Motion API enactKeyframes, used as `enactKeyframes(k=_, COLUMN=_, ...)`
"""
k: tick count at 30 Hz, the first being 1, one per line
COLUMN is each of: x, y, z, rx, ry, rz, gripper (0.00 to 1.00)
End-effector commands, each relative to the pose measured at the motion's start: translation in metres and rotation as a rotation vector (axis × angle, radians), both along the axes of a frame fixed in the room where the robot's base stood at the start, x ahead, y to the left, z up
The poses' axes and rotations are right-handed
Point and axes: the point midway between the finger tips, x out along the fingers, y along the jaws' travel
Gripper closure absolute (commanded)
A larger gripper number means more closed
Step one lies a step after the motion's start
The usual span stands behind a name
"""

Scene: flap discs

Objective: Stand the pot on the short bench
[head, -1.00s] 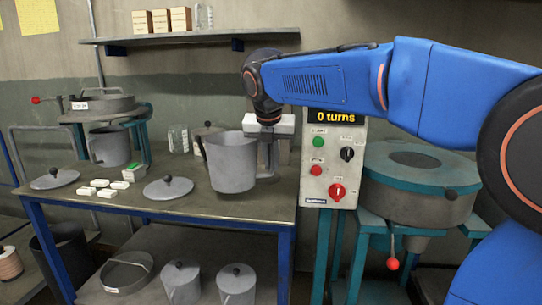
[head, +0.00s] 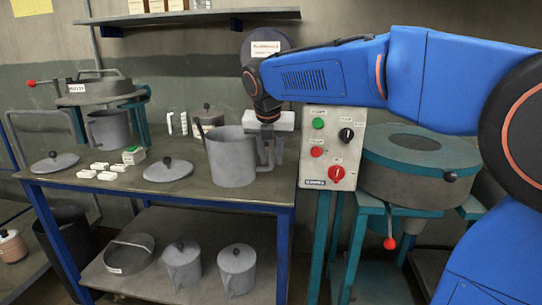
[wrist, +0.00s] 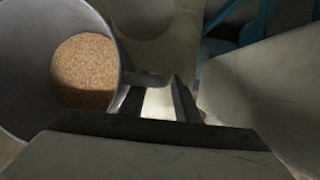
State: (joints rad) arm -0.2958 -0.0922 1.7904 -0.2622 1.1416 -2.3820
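The pot (head: 230,160) is a grey open can, upright over the right end of the blue-legged bench (head: 120,190). My gripper (head: 270,152) is at its right side, with the fingers around the handle. In the wrist view the pot (wrist: 55,25) is at left, with tan granular fill inside, and its handle (wrist: 150,79) reaches between my fingertips (wrist: 160,88). The fingers look shut on the handle. I cannot tell whether the pot's base touches the bench top. I cannot tell which bench is the short one.
Lids (head: 168,170), white blocks (head: 107,175) and a lidded pot (head: 207,115) share the bench. A control panel (head: 333,148) and a teal-framed drum (head: 415,165) stand at right. More pots (head: 237,268) sit on the lower shelf.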

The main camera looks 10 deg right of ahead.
Motion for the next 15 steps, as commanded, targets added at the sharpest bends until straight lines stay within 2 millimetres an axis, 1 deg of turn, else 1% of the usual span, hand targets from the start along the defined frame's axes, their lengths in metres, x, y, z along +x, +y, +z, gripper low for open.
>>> enactKeyframes(k=5, x=0.000, y=0.000, z=0.000, rx=0.000, ry=0.000, rz=0.000, gripper=0.71)
enactKeyframes(k=8, x=-0.001, y=0.000, z=0.004, rx=0.000, ry=-0.001, rz=0.000, gripper=0.71)
enactKeyframes(k=11, x=-0.004, y=0.002, z=0.014, rx=0.001, ry=-0.003, rz=0.001, gripper=0.71)
enactKeyframes(k=15, x=-0.013, y=0.005, z=0.037, rx=0.001, ry=-0.003, rz=0.001, gripper=0.71)
